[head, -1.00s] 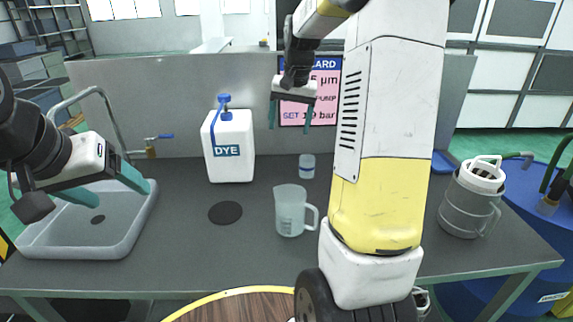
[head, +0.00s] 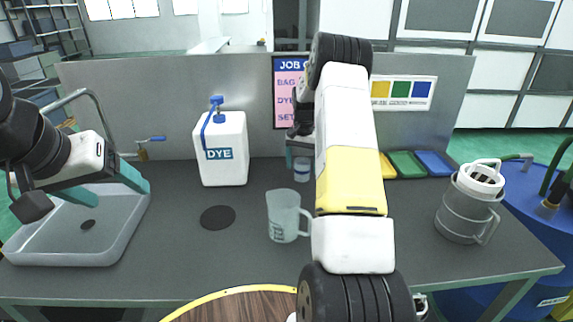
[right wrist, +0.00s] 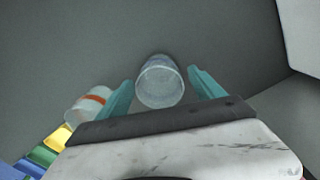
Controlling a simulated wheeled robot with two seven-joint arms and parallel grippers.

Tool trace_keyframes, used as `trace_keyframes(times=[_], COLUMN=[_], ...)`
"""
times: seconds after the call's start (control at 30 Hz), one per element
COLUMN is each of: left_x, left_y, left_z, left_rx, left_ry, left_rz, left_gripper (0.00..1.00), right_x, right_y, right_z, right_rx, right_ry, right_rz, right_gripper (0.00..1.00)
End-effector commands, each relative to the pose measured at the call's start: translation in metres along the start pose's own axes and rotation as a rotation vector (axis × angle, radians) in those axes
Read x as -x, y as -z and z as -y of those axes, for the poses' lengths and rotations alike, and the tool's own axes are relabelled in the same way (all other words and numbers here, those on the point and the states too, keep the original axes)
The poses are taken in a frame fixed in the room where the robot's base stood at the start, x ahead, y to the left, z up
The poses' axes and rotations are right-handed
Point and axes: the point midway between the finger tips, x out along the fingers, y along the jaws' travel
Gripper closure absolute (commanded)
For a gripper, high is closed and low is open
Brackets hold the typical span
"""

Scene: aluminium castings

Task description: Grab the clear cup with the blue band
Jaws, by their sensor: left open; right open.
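The clear cup with the blue band (head: 302,172) stands upright at the back of the grey table, left of my right arm. My right gripper (head: 301,152) is open, fingers pointing down, close above it. In the right wrist view the clear cup (right wrist: 160,88) appears between the two teal fingers (right wrist: 160,80), with no clear contact. Its band is faint there. A second clear cup with an orange-red band (right wrist: 88,105) is left of the left finger; my arm hides it in the head view. My left gripper (head: 115,185) is open and empty over the sink.
A frosted measuring jug (head: 284,215) stands in front of the cup. A white dye container (head: 221,150) is to the left. Yellow, green (head: 408,164) and blue trays lie right of my arm. A grey panel (head: 170,100) rises behind the table. A lidded jug (head: 468,205) stands at right.

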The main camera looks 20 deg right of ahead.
Motion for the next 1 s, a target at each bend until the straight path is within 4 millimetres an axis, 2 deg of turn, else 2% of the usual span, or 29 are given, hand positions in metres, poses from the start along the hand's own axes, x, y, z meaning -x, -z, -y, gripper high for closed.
trace_keyframes(times=[0.03, 0.17, 0.43, 0.77, 1.0], left_x=[0.000, 0.000, 0.000, 0.000, 0.000], left_y=[0.000, 0.000, 0.000, 0.000, 0.000], left_z=[0.000, 0.000, 0.000, 0.000, 0.000], left_rx=[0.000, 0.000, 0.000, 0.000, 0.000], left_ry=[0.000, 0.000, 0.000, 0.000, 0.000], left_rz=[0.000, 0.000, 0.000, 0.000, 0.000], left_gripper=[0.27, 0.27, 0.27, 0.27, 0.27], right_x=[-0.009, -0.021, -0.024, -0.024, -0.023], right_y=[-0.001, -0.001, 0.000, 0.000, 0.000], right_z=[-0.001, 0.000, 0.000, 0.000, 0.000], right_rx=[0.001, 0.000, 0.000, 0.000, 0.000], right_ry=[-0.001, 0.000, 0.000, 0.000, 0.000], right_rz=[0.004, 0.002, 0.001, 0.001, 0.000], right_gripper=[0.22, 0.22, 0.22, 0.87, 0.87])
